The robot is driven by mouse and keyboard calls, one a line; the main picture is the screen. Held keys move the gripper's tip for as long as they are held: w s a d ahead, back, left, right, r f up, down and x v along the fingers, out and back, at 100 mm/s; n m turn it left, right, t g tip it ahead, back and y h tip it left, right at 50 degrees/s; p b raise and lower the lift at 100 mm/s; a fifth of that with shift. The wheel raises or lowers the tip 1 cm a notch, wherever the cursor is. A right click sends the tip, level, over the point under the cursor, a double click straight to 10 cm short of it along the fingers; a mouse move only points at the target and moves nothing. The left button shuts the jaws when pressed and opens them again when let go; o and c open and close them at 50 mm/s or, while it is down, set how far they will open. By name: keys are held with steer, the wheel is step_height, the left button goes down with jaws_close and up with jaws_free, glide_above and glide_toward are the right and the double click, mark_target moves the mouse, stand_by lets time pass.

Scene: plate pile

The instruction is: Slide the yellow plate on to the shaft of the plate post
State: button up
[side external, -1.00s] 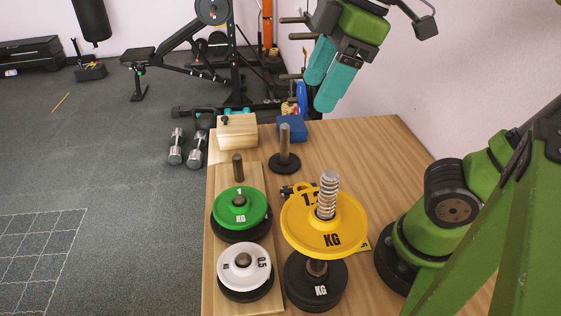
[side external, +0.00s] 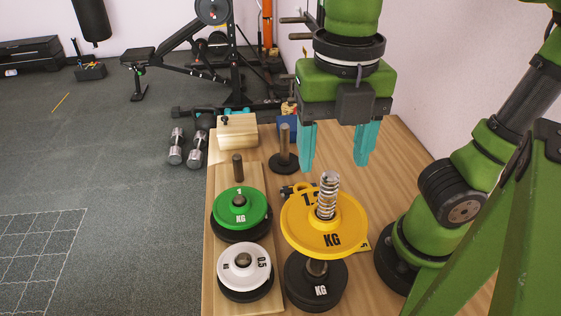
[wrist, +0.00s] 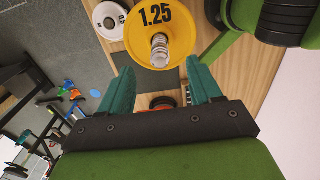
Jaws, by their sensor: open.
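The yellow plate (side external: 335,237), marked KG, lies roughly flat around a shiny ridged shaft (side external: 327,195) at the front of the table. In the wrist view the plate (wrist: 133,30) reads 1.25, with the shaft (wrist: 160,48) in its middle. A separate post with a bare shaft (side external: 285,140) on a black round base (side external: 285,164) stands farther back; I cannot tell which is the plate post. My gripper (side external: 336,167) is open and points down above the table, behind the yellow plate and apart from it. Its teal fingers (wrist: 160,78) show nothing gripped.
A wooden board (side external: 221,170) on the left carries a green plate (side external: 226,213), a white plate (side external: 233,279) and a bare peg (side external: 238,167). A wooden box (side external: 237,132) is at the back left. Table (side external: 390,150) is clear back right.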

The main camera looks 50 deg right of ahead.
mark_target(327, 201)
steer(key=shift+f, duration=4.85)
steer(key=shift+c, duration=0.5)
jaws_close()
steer(key=shift+r, duration=0.1)
